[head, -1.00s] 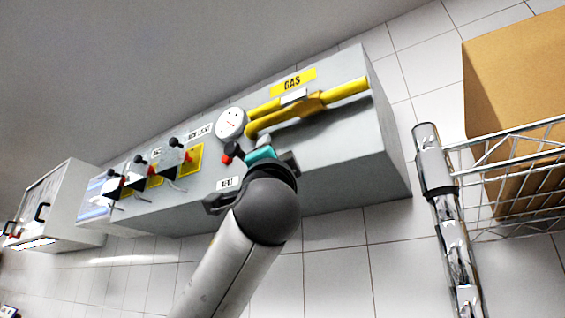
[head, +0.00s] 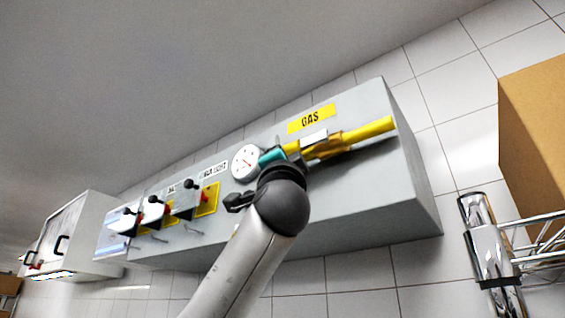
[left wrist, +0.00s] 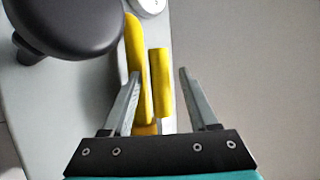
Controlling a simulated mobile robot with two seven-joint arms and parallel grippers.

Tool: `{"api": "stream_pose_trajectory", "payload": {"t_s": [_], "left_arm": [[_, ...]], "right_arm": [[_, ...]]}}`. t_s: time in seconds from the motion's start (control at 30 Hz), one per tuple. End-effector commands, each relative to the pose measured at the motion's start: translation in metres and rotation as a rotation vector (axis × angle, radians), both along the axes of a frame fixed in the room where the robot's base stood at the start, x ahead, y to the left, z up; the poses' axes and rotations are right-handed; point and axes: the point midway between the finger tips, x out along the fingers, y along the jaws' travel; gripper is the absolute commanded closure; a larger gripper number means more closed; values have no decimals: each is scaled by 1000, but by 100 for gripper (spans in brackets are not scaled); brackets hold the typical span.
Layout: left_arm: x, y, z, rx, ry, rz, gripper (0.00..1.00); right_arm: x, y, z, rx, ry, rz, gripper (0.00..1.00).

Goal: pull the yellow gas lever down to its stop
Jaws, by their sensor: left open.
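The yellow gas lever and pipe assembly (head: 375,131) runs along the front of the grey wall box, below the GAS sign. In the head view, my left gripper (head: 283,156) is at its left end, beside the gauge, and my own arm hides part of it. In the left wrist view, a short yellow bar (left wrist: 160,85), apparently the lever, stands between the open fingers of my left gripper (left wrist: 159,73). A longer yellow piece (left wrist: 137,50) lies beside it, near the left finger. I see no clear contact. My right gripper is out of view.
A white round gauge (head: 246,162) sits left of the lever. Several black-knobbed switches (head: 189,190) line the grey box (head: 405,190) further left. A wire shelf post (head: 481,235) and a cardboard box (head: 535,140) stand at right. A dark rounded thing (left wrist: 70,20) is close in the wrist view.

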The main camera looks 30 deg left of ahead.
Motion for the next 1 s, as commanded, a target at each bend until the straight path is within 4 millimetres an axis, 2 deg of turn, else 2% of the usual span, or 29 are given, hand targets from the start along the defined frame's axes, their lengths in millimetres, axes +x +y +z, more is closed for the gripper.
{"api": "stream_pose_trajectory", "payload": {"t_s": [0.03, 0.1, 0.3, 0.77, 1.0], "left_arm": [[4, 3, 10, -1, 1, 3, 40], [9, 7, 17, -1, 1, 2, 40], [20, 13, 31, 0, -1, 0, 40], [24, 15, 34, 0, 0, 0, 40], [24, 15, 34, 0, 0, 0, 68]], "right_arm": [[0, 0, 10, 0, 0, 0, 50], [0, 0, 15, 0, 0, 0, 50], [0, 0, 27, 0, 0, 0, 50], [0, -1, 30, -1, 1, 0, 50], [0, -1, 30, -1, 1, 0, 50]]}}
